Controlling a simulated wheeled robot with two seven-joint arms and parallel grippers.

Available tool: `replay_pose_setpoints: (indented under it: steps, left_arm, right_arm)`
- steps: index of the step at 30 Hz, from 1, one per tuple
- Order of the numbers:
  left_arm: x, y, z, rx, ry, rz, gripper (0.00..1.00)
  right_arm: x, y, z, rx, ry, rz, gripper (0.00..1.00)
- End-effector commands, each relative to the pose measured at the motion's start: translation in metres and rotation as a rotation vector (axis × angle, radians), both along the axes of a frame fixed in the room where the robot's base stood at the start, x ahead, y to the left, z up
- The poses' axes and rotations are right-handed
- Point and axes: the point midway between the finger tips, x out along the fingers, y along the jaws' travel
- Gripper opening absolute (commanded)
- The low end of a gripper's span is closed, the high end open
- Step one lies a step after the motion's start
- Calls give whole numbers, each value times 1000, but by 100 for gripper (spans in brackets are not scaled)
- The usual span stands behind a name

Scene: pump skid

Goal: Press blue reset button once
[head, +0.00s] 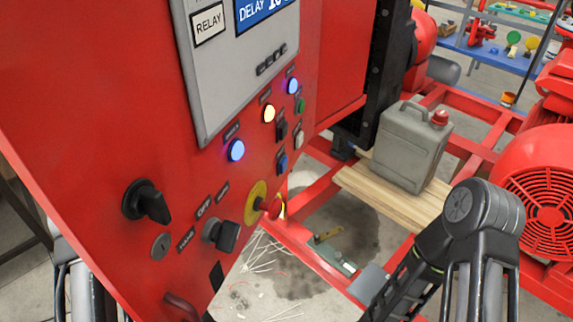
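The red control panel (130,90) fills the left and middle of the head view. A small blue button (282,162), unlit, sits low on its right part; its label is too small to read. A lit blue lamp or button (236,150) sits to its left, and another lit blue-violet one (292,85) is higher up.
A red emergency stop (275,208) on a yellow plate sticks out below the blue button. Black rotary knobs (147,202) project at the left. A grey jerrycan (412,150) stands on wooden planks (390,197). Red skid frame rails and a red motor (550,190) are right.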

Motion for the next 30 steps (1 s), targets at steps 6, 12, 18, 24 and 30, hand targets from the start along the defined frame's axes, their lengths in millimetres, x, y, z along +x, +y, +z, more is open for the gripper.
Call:
replay_pose_setpoints:
  steps: [6,12,18,24,30]
  left_arm:
    - [0,0,0,0,0,0,5]
    - [0,0,0,0,0,0,0]
    - [0,0,0,0,0,0,0]
    - [0,0,0,0,0,0,0]
    - [0,0,0,0,0,0,0]
  right_arm:
    - [0,0,0,0,0,0,0]
    - [0,0,0,0,0,0,0]
    - [0,0,0,0,0,0,0]
    - [0,0,0,0,0,0,0]
    - [0,0,0,0,0,0,0]
